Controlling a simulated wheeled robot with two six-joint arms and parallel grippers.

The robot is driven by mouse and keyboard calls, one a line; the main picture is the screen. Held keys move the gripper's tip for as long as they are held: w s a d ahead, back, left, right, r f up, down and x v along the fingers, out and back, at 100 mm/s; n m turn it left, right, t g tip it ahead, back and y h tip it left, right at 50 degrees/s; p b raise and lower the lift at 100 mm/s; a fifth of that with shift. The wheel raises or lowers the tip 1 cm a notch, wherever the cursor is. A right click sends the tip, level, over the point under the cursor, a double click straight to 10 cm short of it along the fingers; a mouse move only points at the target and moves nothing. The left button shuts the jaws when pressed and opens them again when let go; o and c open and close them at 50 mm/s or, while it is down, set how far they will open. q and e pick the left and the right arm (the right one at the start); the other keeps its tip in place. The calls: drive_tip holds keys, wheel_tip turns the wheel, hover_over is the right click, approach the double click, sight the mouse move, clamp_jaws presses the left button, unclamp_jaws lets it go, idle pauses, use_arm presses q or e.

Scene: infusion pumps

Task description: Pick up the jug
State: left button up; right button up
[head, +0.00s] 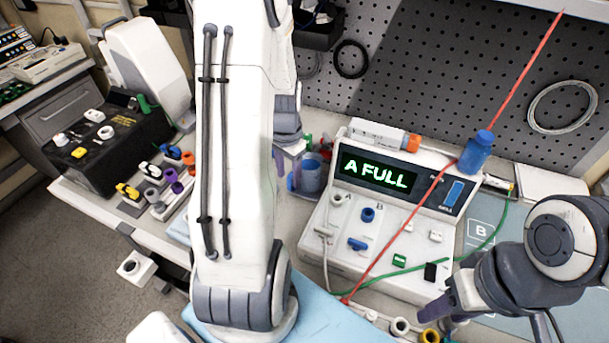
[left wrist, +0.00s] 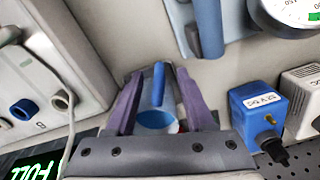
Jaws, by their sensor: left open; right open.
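The jug is a small translucent blue vessel (head: 311,178) standing behind the left end of the pump panel, partly hidden by my left arm in the head view.
The white pump panel (head: 382,240) has a lit display reading "A FULL" (head: 379,173). Coloured connectors (head: 165,180) lie at left. A blue box (left wrist: 258,112) is close right of my left gripper. A pegboard (head: 430,75) stands behind.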

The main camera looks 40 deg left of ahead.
use_arm(q)
drive_tip(key=shift+f, duration=1.55)
clamp_jaws()
drive_tip(key=shift+r, duration=0.1)
